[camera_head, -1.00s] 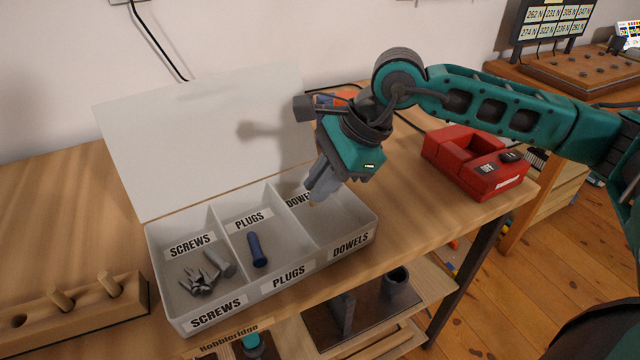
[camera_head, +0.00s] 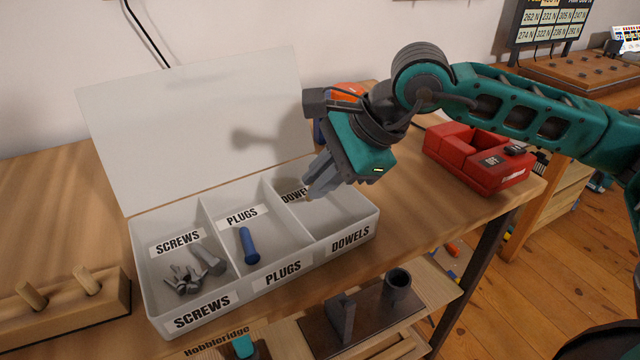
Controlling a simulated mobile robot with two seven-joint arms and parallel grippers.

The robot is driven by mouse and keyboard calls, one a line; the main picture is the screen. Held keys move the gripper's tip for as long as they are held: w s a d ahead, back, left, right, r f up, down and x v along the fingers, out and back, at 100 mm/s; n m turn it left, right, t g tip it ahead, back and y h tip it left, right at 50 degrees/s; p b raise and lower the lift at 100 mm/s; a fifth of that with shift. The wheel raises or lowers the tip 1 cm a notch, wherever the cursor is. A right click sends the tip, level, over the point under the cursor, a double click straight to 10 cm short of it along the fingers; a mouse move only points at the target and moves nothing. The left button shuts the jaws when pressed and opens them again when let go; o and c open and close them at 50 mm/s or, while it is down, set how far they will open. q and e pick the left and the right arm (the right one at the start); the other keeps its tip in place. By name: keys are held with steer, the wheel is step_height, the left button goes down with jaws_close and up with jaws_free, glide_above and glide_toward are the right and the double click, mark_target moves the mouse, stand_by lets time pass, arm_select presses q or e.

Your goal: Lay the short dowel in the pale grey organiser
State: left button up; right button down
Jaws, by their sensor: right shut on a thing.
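The pale grey organiser (camera_head: 310,262) stands on the workbench with its lid up at the back. Its three compartments are labelled screws, plugs and dowels. My right gripper (camera_head: 314,191) points down over the dowels compartment, close to its back label. It is shut on the short dowel, of which only a small tan tip (camera_head: 308,200) shows below the fingers. I cannot tell whether the tip touches the compartment. The visible floor of that compartment is bare. My left gripper is not in view.
Grey screws (camera_head: 184,279) lie in the left compartment and a blue plug (camera_head: 249,245) in the middle one. A wooden peg block (camera_head: 70,312) is at the front left. A red case (camera_head: 478,160) stands right of the organiser. The open lid (camera_head: 195,125) rises behind the compartments.

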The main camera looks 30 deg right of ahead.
steer(key=shift+s+f+b, duration=0.1)
steer(key=shift+f+b, duration=0.1)
steer(key=shift+b, duration=0.35)
steer(key=t+b, duration=0.1)
steer(key=b, duration=0.2)
steer(key=shift+s+f+t+b, duration=0.15)
steer(key=shift+s+t+b, duration=0.2)
steer(key=shift+s+t, duration=0.05)
steer(key=shift+s+d+n+t, duration=0.1)
steer(key=shift+s+n+t, duration=0.05)
steer(key=shift+n+t, duration=0.15)
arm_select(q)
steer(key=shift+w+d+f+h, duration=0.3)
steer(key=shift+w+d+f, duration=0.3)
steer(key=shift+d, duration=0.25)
arm_select(e)
steer(key=shift+s+t, duration=0.15)
steer(key=shift+t, duration=0.15)
steer(key=c, duration=1.1)
jaws_free()
arm_select(q)
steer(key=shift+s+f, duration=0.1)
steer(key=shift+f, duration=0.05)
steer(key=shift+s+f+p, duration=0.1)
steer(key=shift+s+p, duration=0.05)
steer(key=shift+p, duration=0.15)
